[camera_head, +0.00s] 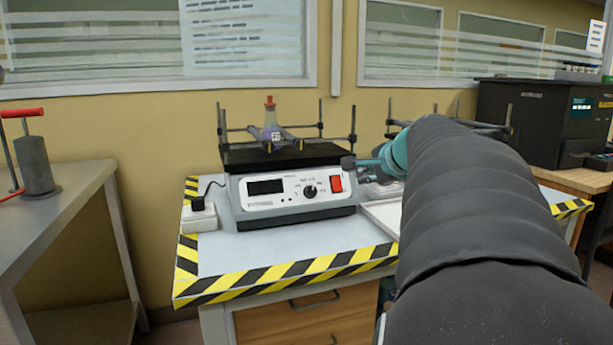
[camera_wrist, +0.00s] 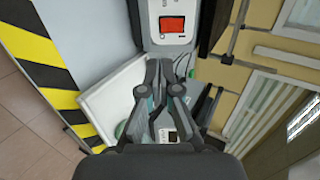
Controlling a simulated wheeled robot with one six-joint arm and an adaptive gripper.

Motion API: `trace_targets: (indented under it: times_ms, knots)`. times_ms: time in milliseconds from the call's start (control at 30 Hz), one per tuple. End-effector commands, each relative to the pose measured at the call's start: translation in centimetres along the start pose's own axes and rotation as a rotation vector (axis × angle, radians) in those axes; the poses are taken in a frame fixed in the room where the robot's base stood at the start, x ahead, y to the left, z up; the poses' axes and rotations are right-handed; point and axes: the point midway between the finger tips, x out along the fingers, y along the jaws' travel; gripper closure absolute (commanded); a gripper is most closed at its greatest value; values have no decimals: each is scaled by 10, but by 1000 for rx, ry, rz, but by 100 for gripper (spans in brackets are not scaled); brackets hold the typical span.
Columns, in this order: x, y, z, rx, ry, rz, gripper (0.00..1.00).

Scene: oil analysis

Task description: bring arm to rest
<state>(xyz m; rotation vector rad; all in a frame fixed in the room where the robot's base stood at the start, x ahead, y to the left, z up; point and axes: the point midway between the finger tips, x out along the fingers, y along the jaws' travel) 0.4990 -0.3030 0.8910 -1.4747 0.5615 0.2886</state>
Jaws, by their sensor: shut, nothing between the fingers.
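My arm reaches forward over the right side of the bench in the head view, in a black ribbed sleeve. My gripper (camera_head: 349,162) shows only in part past the teal wrist, close to the right front of a white shaker (camera_head: 290,190). In the wrist view my gripper (camera_wrist: 160,66) is shut and empty. Its fingertips point toward the shaker's front with the red switch (camera_wrist: 172,24). I cannot tell from these views whether the fingertips touch the shaker.
A flask (camera_head: 271,125) with a red stopper is clamped on the shaker. A white tray (camera_head: 381,215) lies on the striped bench beside my arm. A second clamp frame (camera_head: 391,120) stands behind the arm. A dark instrument (camera_head: 530,120) is at right, a grey table (camera_head: 60,215) at left.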

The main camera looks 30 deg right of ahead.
Motion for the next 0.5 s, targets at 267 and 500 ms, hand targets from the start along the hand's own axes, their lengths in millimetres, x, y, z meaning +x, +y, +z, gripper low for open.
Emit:
trace_targets:
  times_ms: [267, 500]
  knots:
    - [0, 2, 7, -18, -7, 7, 100]
    - [-9, 49, 102, -319, -118, 116, 100]
